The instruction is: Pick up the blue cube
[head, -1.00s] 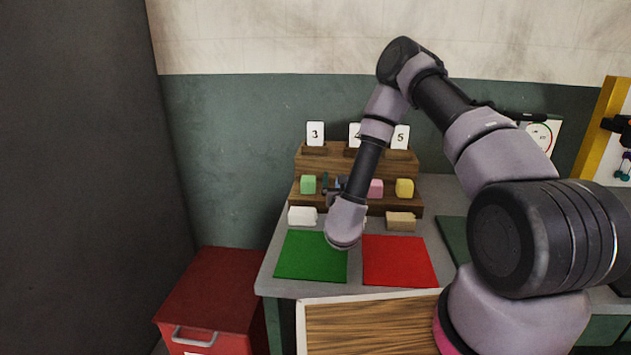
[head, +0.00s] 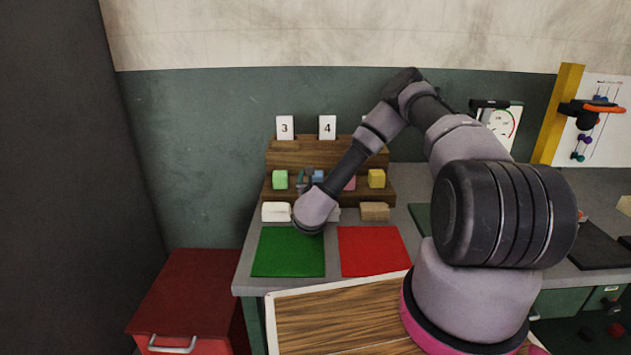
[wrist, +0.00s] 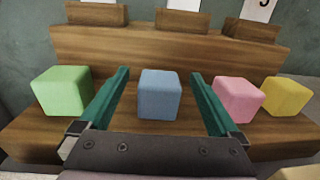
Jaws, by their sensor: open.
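The blue cube (wrist: 160,94) sits on the wooden step of the rack, between a green cube and a pink cube. In the head view, the blue cube (head: 318,175) is partly hidden by my arm. My gripper (wrist: 158,82) is open, with one green finger on each side of the blue cube and a gap to each. In the head view, my gripper (head: 306,180) shows only in part behind my wrist.
A green cube (wrist: 62,91) stands left of the fingers; a pink cube (wrist: 238,99) and a yellow cube (wrist: 286,96) stand right. The pink cube is close to the right finger. White and tan blocks (head: 276,212) (head: 375,211) lie before the rack. Green and red mats (head: 289,252) (head: 372,251) are clear.

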